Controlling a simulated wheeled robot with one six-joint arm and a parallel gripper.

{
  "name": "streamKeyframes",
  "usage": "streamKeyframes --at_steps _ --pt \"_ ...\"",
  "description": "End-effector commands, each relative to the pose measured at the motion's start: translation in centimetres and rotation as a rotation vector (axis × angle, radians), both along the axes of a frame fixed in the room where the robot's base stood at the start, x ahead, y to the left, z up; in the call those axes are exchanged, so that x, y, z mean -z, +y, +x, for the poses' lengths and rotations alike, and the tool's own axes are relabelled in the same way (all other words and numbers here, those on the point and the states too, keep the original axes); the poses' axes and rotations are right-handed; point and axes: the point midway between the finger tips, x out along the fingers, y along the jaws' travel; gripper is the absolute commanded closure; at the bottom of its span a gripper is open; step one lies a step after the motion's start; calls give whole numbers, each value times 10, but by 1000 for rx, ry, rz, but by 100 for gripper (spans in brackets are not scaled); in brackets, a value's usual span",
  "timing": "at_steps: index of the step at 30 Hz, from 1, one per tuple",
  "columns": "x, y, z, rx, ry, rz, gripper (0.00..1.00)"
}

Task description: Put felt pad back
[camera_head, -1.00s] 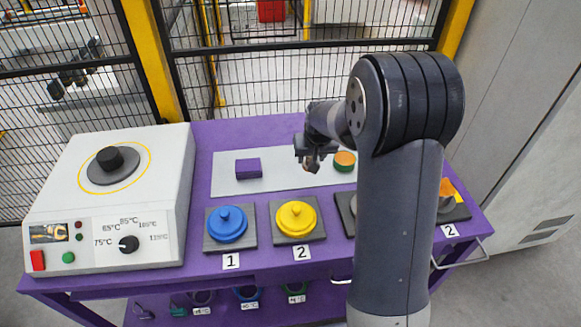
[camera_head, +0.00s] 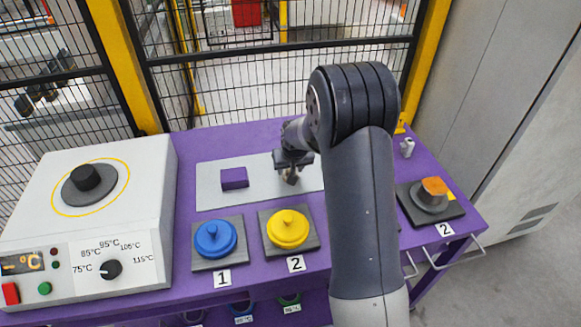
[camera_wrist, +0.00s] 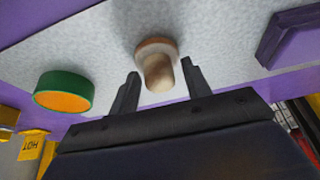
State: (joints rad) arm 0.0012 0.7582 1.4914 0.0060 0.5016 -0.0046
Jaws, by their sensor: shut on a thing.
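A round pad with a pale wooden knob, which I take to be the felt pad (camera_wrist: 157,47), is between my gripper's fingers (camera_wrist: 160,88) in the wrist view. My gripper (camera_head: 290,172) is shut on its knob. The pad is over the light grey mat (camera_head: 207,189); I cannot tell whether it touches the mat. In the head view the pad is mostly hidden beneath the gripper. A purple block (camera_head: 234,178) lies on the mat to the left. A green round piece with an orange top (camera_wrist: 63,92) shows in the wrist view; my arm hides it in the head view.
Blue (camera_head: 215,239) and yellow (camera_head: 288,229) lidded pieces stand in front of the mat. A white heater box (camera_head: 100,215) fills the left. An orange-topped piece (camera_head: 433,190) stands on a dark plate at right. A small white item (camera_head: 407,147) stands behind it.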

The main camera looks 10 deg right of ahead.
Motion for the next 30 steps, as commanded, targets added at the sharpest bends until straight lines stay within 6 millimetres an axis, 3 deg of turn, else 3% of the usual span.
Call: streamKeyframes --at_steps 10,11,18,30 --pt "5 0 0 0 -2 0 76" --pt "3 0 0 0 -2 0 52" --pt "3 0 0 0 -2 0 32" --pt "-7 0 -2 0 -4 0 32"
